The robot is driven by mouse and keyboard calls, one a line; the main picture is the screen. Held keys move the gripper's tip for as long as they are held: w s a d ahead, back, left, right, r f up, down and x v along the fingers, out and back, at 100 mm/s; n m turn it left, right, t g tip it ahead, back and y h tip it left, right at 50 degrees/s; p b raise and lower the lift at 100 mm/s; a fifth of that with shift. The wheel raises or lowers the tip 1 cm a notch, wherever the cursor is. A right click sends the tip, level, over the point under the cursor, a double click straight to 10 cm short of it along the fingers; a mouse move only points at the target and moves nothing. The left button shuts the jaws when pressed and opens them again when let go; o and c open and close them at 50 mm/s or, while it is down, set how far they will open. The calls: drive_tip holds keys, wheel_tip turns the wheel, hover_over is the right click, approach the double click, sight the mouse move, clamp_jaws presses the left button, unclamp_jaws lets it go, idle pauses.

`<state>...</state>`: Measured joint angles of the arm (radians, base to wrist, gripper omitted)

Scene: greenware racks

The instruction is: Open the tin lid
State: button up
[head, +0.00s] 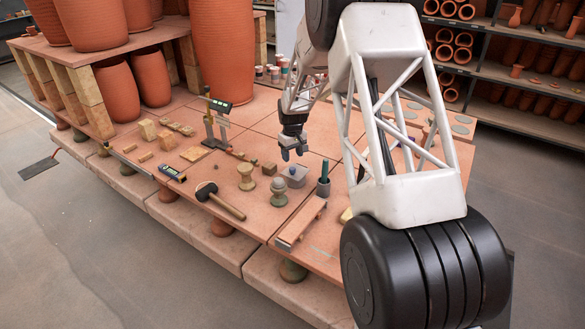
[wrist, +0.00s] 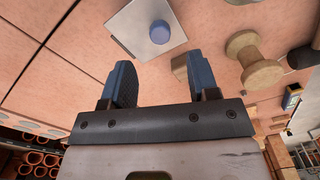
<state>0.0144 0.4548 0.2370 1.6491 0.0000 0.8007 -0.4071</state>
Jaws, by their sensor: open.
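The tin (head: 291,181) is a grey box on the tiled table top, with a flat lid (head: 298,177) carrying a round blue knob (head: 292,170). The lid sits on the tin. In the wrist view the pale lid (wrist: 136,32) and its blue knob (wrist: 159,32) lie just beyond my fingertips. My gripper (head: 293,154) is open and empty, above and slightly behind the tin in the head view. The tin's sides are mostly hidden in the wrist view.
A dark green cup with a tool (head: 323,185) stands right of the tin. A ridged knob-topped piece (head: 279,191) is in front, a wooden block (head: 269,168) and spool (head: 246,177) to the left. A mallet (head: 220,200) lies farther left. Tall terracotta pots (head: 222,50) stand behind.

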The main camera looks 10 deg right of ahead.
sight(293, 168)
drive_tip(key=shift+f, duration=3.25)
clamp_jaws()
